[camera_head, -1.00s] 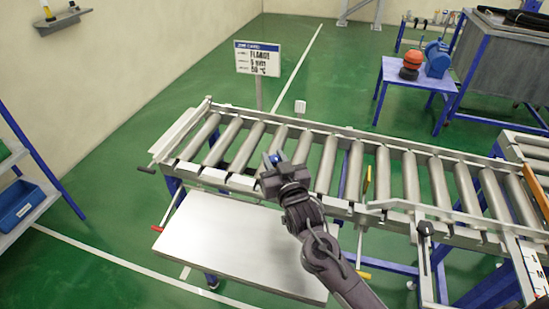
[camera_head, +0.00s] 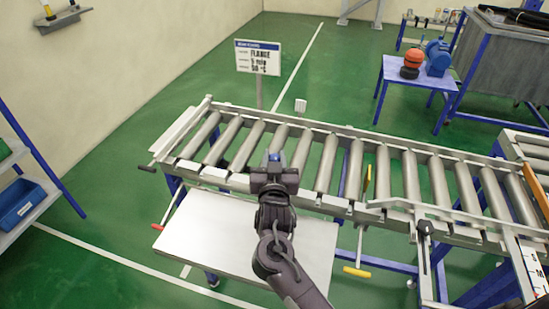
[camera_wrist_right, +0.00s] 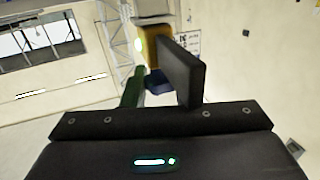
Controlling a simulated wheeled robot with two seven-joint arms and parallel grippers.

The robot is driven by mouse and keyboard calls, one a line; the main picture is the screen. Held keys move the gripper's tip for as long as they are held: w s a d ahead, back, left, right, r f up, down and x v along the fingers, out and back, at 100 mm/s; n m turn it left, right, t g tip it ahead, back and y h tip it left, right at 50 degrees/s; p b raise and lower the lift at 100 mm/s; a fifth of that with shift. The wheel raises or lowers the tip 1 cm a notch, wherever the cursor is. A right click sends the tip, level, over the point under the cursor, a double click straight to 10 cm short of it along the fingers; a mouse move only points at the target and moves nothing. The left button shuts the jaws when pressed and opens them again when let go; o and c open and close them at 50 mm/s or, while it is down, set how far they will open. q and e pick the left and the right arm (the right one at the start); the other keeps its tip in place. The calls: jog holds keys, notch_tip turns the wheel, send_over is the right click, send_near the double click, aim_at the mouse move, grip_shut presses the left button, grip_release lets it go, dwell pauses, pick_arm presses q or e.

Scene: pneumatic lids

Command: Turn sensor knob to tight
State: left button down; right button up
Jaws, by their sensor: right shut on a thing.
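My right gripper (camera_head: 274,166) is over the near rail of the roller conveyor, its fingers pointing away from me. It is shut on a small blue part (camera_head: 274,156), which I take to be the sensor knob; the fingers cover most of it. In the right wrist view one dark finger (camera_wrist_right: 182,70) stands beside a yellow-orange body (camera_wrist_right: 157,45), with a blue piece (camera_wrist_right: 158,82) below it. No tight or loose mark is readable. My left gripper is out of view.
The roller conveyor (camera_head: 320,133) runs across the middle. A pale metal table (camera_head: 230,245) stands below its near side. A yellow handle (camera_head: 357,271) sticks out low on the near side.

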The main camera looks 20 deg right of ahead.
jog(key=o, duration=1)
jog(key=shift+s+a+f, duration=0.1)
jog(key=shift+s, duration=0.2)
jog(key=b+v, duration=0.2)
jog(key=v, duration=0.5)
